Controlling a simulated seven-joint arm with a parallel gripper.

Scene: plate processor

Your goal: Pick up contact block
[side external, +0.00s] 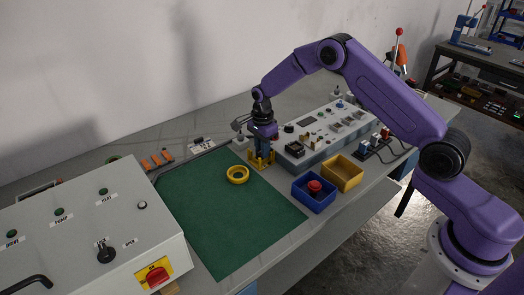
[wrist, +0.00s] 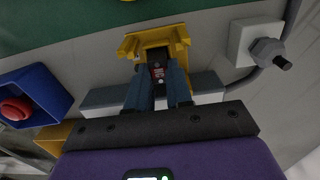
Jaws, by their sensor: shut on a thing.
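The contact block (wrist: 157,70) looks like a small black piece with red marking, seen between my fingers in the wrist view. My gripper (wrist: 159,84) is shut on it, with one blue-grey finger on each side. A yellow holder (wrist: 128,46) surrounds the block's far end; I cannot tell whether the block still rests in it. In the side view my gripper (side external: 262,155) points down into the yellow holder (side external: 262,165), beside the green mat's far right corner. The block is hidden there by the fingers and holder.
A yellow ring (side external: 237,175) lies on the green mat (side external: 225,215). A blue bin (side external: 314,201) with a red button and an empty yellow bin (side external: 342,173) stand to the right. A control panel (side external: 325,130) is close behind. A grey switch box (side external: 90,235) stands front left.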

